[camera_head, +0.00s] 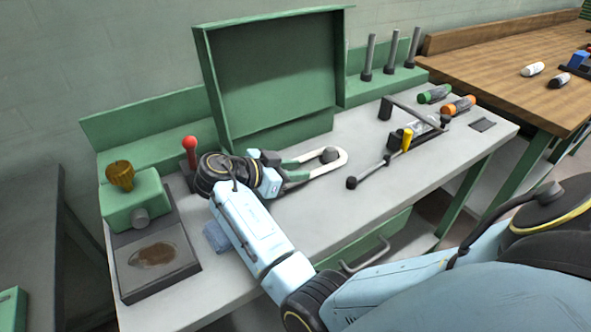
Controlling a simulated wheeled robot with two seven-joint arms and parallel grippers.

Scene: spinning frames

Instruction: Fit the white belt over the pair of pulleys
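The white belt (343,164) lies as a long loop above the grey bench top. Its right end curves around the outside of a dark round pulley (329,155), with a small space between them. The belt's left end and any second pulley are hidden by my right gripper. My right gripper (303,168) reaches in from the left end of the loop, its two green-tipped fingers spread apart along the belt's two sides. I cannot tell whether the fingers touch the belt. My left gripper is out of view.
A green upright panel (272,75) stands behind the belt. A red-knobbed lever (189,150) and a green oiler box (132,198) are at the left. A rod with a yellow handle (407,139) lies right of the belt. The front right bench top is clear.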

